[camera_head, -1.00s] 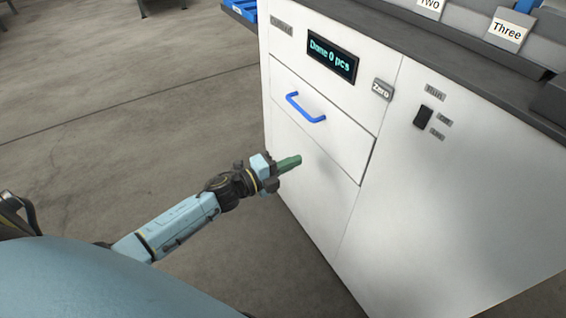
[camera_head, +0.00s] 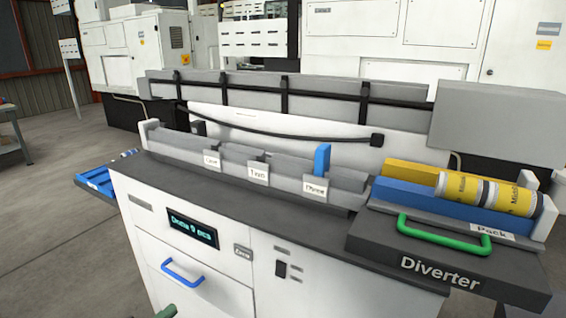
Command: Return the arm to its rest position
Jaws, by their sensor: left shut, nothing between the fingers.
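My left gripper (camera_head: 166,312) shows only as a green fingertip at the bottom edge of the head view, in front of the white cabinet (camera_head: 215,292) and below its blue drawer handle (camera_head: 183,272). It is shut and empty, apart from the handle in the picture. The rest of my left arm is below the frame. My right gripper is out of view.
The dark counter carries grey lanes labelled with cards, a blue upright piece (camera_head: 322,160), and a Diverter block (camera_head: 440,262) with a green handle (camera_head: 440,238). Yellow rolls (camera_head: 484,192) lie at right. A blue tray (camera_head: 98,180) is at left. Open floor lies left.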

